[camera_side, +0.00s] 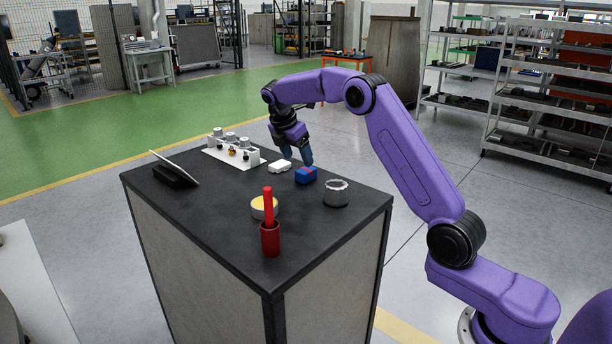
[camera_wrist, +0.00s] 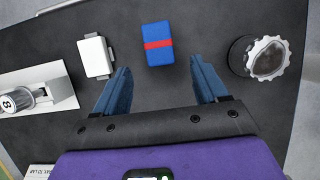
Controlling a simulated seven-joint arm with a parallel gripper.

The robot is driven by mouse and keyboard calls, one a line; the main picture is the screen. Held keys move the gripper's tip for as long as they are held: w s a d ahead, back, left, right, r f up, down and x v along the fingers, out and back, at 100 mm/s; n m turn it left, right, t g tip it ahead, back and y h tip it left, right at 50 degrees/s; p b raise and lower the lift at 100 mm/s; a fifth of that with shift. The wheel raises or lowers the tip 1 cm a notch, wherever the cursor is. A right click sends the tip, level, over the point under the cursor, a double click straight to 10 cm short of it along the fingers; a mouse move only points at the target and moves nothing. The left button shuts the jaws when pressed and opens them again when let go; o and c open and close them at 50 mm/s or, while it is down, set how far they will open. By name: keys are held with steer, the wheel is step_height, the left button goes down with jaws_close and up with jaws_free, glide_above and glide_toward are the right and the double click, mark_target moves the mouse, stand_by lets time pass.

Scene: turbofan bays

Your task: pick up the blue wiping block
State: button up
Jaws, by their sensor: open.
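The blue wiping block (camera_side: 305,175) lies on the dark top of the cabinet, near its back right side. In the wrist view the block (camera_wrist: 158,38) is blue with a red band across its middle. My gripper (camera_side: 298,160) is just above and behind the block in the side view, pointing down. In the wrist view my gripper (camera_wrist: 163,78) has its two blue fingers spread wide, with nothing between them. The block lies a little ahead of the fingertips, between their lines, and appears untouched.
A white block (camera_wrist: 96,57) lies left of the blue block. A dark cup with a notched pale rim (camera_side: 336,193) stands to its right. A white fixture with cylinders (camera_side: 231,155), a yellow-topped round tin (camera_side: 264,208), a red holder (camera_side: 270,240) and a tilted panel (camera_side: 175,168) share the top.

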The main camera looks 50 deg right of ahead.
mark_target(303, 171)
steer(key=shift+x, duration=3.2)
steer(key=shift+r, duration=0.1)
steer(key=c, duration=1.1)
